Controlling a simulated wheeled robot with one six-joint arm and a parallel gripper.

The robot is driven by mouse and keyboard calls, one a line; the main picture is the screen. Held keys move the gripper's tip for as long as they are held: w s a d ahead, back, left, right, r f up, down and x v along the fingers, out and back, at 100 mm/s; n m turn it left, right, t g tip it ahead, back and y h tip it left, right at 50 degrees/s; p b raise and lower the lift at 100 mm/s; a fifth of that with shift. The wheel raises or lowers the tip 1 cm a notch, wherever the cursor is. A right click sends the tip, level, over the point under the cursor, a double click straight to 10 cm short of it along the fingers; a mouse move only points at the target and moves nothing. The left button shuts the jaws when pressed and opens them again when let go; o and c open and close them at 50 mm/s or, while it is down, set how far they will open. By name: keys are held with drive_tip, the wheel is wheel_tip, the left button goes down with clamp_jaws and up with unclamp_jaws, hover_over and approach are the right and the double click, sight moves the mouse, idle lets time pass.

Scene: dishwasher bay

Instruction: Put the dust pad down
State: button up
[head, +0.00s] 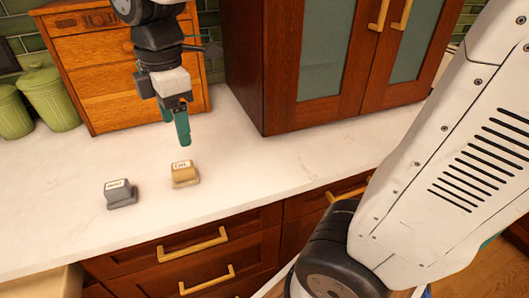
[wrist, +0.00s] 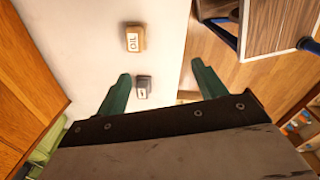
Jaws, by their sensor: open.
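The dust pad, a grey block with a white label (head: 121,194), rests on the white countertop (head: 60,225), left of a tan block labelled OIL (head: 185,175). My gripper (head: 182,128) is open and empty, raised above the counter behind the two pads. In the wrist view the grey pad (wrist: 143,88) shows between the green fingers of my gripper (wrist: 160,73), below and apart from them. The tan block (wrist: 134,39) lies beyond it there. The small print on the grey label is hard to read.
A wooden drawer box (head: 120,65) and green canisters (head: 47,97) stand at the back left. A wooden cabinet with glass doors (head: 330,55) stands on the counter to the right. The counter around the pads is clear. Drawers with brass handles (head: 193,244) lie below the front edge.

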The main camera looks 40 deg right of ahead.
drive_tip(key=s+d+f+m, duration=0.1)
drive_tip(key=s+d+m, duration=0.3)
drive_tip(key=s+m, duration=0.4)
drive_tip(key=s+d+f+m, duration=0.2)
drive_tip(key=s+d+m, duration=0.2)
drive_tip(key=s+m, duration=0.3)
drive_tip(key=shift+s+d+f+m+t, duration=0.25)
drive_tip(key=shift+s+m+t, duration=0.1)
drive_tip(key=shift+m, duration=0.65)
